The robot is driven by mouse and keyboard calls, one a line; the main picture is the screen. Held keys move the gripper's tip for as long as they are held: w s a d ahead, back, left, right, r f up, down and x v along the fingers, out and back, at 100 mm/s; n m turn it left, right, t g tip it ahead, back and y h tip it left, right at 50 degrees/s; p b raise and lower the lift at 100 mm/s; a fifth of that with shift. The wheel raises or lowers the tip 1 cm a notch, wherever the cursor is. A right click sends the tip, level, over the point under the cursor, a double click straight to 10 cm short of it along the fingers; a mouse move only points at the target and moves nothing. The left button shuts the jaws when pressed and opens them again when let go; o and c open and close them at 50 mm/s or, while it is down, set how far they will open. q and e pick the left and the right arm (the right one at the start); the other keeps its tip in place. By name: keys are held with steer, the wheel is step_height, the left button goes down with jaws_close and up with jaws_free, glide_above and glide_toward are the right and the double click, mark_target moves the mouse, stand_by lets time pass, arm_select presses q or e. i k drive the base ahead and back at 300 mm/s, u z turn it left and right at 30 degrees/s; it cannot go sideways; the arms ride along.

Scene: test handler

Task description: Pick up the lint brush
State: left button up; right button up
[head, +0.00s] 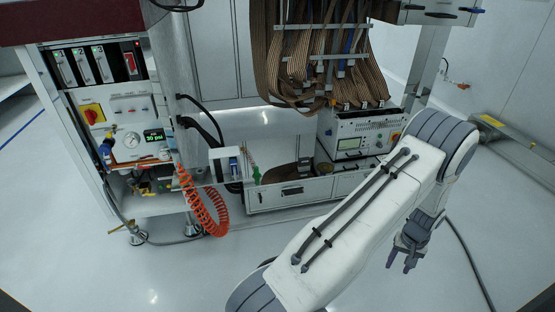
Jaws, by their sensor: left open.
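My left gripper (400,264) hangs at the end of the large white arm on the right side of the head view. Its dark fingers point down over the floor, apart and empty, well away from the machine. I cannot make out a lint brush for certain. Several small items lie on the low shelf under the machine, among them a green-topped item (257,176) and a dark brown item (280,174), too small to identify. My right gripper is not in view.
A control panel (112,110) with a gauge stands at left, an orange coiled hose (203,208) below it. Brown ribbon cables (310,60) hang above a white instrument box (352,138). A drawer unit (290,194) sits below. A black cable (468,255) lies on the clear floor at right.

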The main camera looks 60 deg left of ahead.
mark_target(304, 162)
steer(key=u, duration=0.65)
steer(key=i, duration=0.6)
steer(key=u, duration=0.7)
steer(key=i, duration=1.15)
steer(key=z, duration=0.2)
